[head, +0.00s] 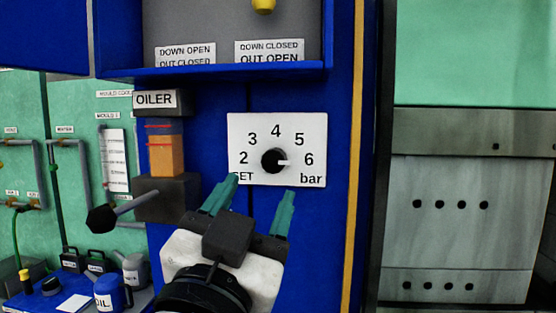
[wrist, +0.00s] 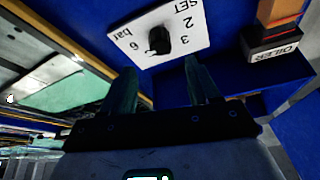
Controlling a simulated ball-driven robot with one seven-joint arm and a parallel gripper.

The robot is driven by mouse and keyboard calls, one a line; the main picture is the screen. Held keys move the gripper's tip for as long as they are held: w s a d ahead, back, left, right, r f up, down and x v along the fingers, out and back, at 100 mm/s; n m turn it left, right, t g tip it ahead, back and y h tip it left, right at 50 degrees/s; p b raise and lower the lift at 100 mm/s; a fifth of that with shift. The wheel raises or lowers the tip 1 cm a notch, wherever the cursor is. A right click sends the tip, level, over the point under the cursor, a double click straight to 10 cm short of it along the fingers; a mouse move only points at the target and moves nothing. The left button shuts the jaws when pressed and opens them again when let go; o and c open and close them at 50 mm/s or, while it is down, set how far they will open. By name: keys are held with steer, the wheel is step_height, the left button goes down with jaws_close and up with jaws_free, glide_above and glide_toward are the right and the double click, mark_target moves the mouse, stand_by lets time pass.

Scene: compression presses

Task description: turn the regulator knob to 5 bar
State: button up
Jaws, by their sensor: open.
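The regulator knob (head: 273,160) is a round black knob on a white dial plate (head: 305,175) marked 2, 3, 4, 5, 6 and "bar". Its white pointer points right, close to the 6. My gripper (head: 256,188) is open and empty, just below the knob, with its green fingers spread to the left and right. In the wrist view the knob (wrist: 161,42) shows upside down beyond the fingertips of my gripper (wrist: 160,72), apart from them. Part of the word at the plate's lower left is hidden by a finger.
Left of the dial is the oiler (head: 166,155), with a dark lever (head: 105,216) sticking out below it. A blue ledge (head: 215,74) juts out above the dial. A blue oil can (head: 110,292) stands at lower left. The blue panel right of the dial is clear.

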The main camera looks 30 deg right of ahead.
mark_target(273, 163)
steer(key=p+x, duration=0.2)
steer(key=x, duration=0.6)
steer(key=shift+a, duration=0.1)
steer(key=shift+c, duration=0.3)
steer(key=c, duration=1)
steer(key=shift+f, duration=0.1)
